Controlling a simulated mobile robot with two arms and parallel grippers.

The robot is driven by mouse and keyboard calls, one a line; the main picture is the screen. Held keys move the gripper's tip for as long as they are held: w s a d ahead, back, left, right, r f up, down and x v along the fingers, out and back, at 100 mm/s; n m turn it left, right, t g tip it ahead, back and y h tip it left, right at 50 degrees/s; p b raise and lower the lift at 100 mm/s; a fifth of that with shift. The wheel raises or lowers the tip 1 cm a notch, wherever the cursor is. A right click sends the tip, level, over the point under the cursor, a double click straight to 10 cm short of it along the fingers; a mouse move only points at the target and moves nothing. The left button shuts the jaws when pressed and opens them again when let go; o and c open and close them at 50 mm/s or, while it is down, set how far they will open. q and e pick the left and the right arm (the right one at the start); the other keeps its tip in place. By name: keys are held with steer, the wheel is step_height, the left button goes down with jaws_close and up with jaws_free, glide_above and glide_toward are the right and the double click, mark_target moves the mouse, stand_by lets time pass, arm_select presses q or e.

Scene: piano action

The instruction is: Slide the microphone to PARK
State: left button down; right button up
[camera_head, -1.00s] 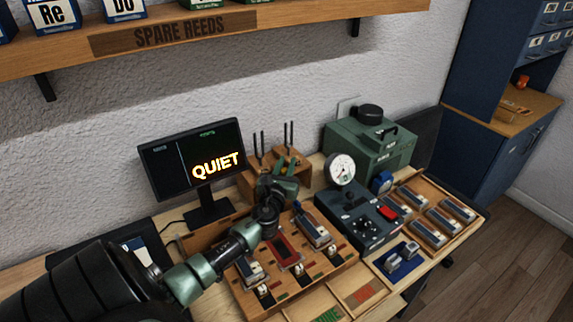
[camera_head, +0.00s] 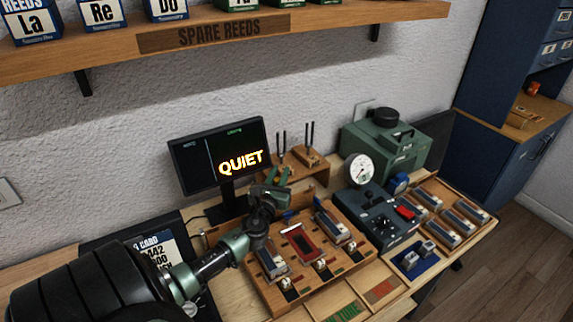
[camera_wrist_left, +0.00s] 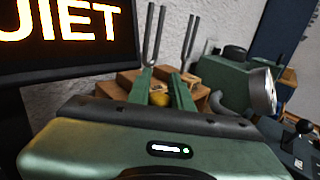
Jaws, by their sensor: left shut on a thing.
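My left gripper (camera_head: 277,177) is above the back of the wooden action board (camera_head: 243,285), just in front of the tuning-fork block. In the left wrist view its two green fingers (camera_wrist_left: 165,92) are closed around a small yellow, brass-like piece (camera_wrist_left: 159,98). This may be part of the microphone, but most of it is hidden by the fingers and gripper body. I cannot make out a PARK mark. My right gripper is not in view.
A monitor (camera_head: 190,160) reading QUIET stands behind and left of my gripper. Tuning forks (camera_head: 311,133) rise from a wooden block (camera_head: 318,172) behind it. A control box with a gauge (camera_head: 359,170) and a green case (camera_head: 372,150) are to the right. A shelf (camera_head: 340,22) hangs above.

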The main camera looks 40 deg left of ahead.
arm_select(q)
steer(key=shift+r, duration=0.1)
steer(key=shift+w+d, duration=0.1)
steer(key=shift+w, duration=0.2)
steer(key=c, duration=1.3)
jaws_free()
steer(key=shift+w, duration=0.15)
steer(key=shift+o, duration=0.2)
steer(key=b+v, duration=0.1)
steer(key=v, duration=0.7)
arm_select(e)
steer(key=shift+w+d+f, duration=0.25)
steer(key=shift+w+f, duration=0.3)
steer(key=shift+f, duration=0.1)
